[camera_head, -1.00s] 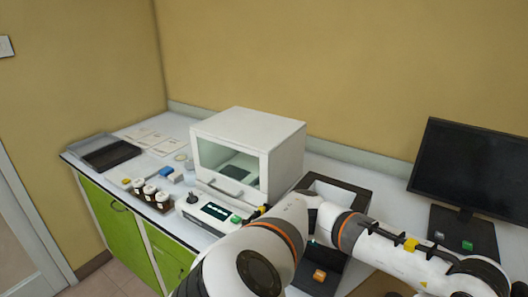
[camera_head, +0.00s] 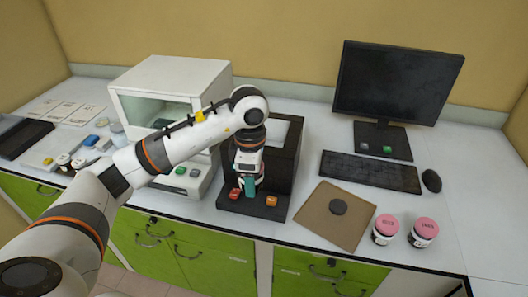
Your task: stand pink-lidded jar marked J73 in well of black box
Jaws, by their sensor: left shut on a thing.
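The black box (camera_head: 287,165) stands in the middle of the counter, with a pale opening on top and a low dark ledge at its front. My left gripper (camera_head: 248,186) points down over this ledge, close to the front of the box. Two other pink-lidded jars, the left one (camera_head: 384,230) and the right one (camera_head: 423,233), stand upright at the counter's right front. Their lid markings are too small to read. My right gripper is not in view.
Red (camera_head: 234,194) and orange (camera_head: 271,201) buttons sit on the ledge. A white cabinet instrument (camera_head: 172,78) stands behind my left arm. A brown mat (camera_head: 337,214) with a dark disc, a keyboard (camera_head: 371,172), a mouse (camera_head: 432,181) and a monitor (camera_head: 397,82) are at the right.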

